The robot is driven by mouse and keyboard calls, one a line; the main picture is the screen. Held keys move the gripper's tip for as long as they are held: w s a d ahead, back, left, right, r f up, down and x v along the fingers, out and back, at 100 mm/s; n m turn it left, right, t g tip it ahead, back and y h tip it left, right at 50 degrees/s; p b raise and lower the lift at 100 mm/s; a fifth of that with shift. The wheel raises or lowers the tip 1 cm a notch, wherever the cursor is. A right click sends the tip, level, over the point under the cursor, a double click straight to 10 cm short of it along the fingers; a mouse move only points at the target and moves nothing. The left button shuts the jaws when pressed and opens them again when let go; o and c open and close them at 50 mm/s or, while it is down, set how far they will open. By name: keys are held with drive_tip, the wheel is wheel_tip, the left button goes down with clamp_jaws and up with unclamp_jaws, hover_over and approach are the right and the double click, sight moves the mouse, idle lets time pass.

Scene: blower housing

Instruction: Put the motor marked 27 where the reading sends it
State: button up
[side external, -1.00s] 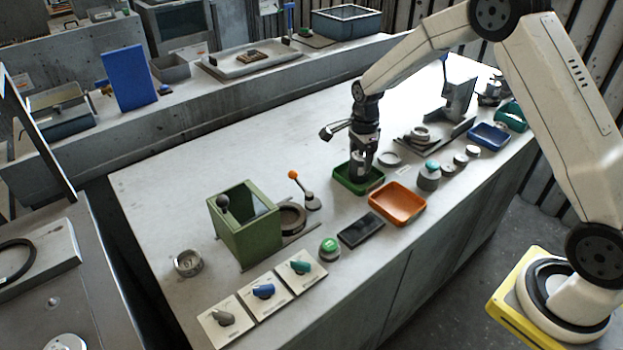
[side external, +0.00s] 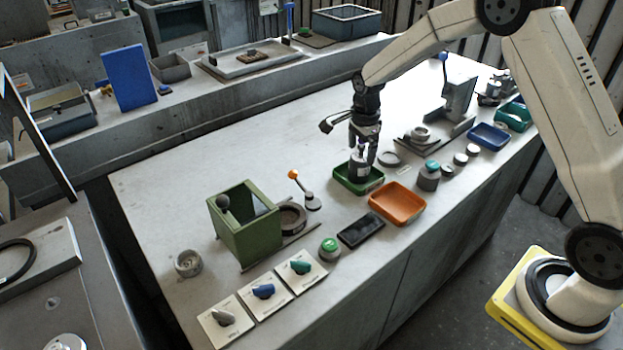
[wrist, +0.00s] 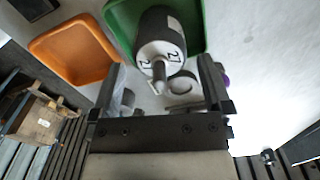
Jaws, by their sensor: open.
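The motor marked 27 (wrist: 160,36) shows in the wrist view as a dark cylinder with a white end face, two "27" labels and a shaft pointing toward me. It is in the green tray (wrist: 196,14), which also shows in the side view (side external: 343,182). My gripper (side external: 363,165) is over the green tray, pointing down, with its fingers on either side of the motor. In the wrist view the open fingers (wrist: 163,85) stand apart with the shaft end between them. I cannot tell whether either finger touches the motor.
An orange tray (side external: 398,205) is beside the green one. A blue tray (side external: 488,138) and a teal tray (side external: 513,117) are farther right. A green box (side external: 247,232), a dark display (side external: 361,231) and three knob plates (side external: 264,291) are left. The bench's back left is clear.

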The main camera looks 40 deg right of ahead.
sight(361, 160)
wheel_tip(361, 160, up, 10)
idle(0.5)
idle(0.5)
drive_tip(key=s+a+f+n+t, duration=0.1)
drive_tip(key=s+a+n, duration=0.1)
drive_tip(key=s+n, duration=0.4)
drive_tip(key=s+a+f+n, duration=0.2)
drive_tip(key=s+a+n, duration=0.1)
drive_tip(key=s+n, duration=0.4)
drive_tip(key=s+a+f+n+t, duration=0.1)
drive_tip(key=s+a+n, duration=0.2)
drive_tip(key=s+n, duration=0.4)
drive_tip(key=shift+s+f+t, duration=0.3)
drive_tip(key=shift+s+f, duration=0.1)
drive_tip(key=shift+s, duration=0.3)
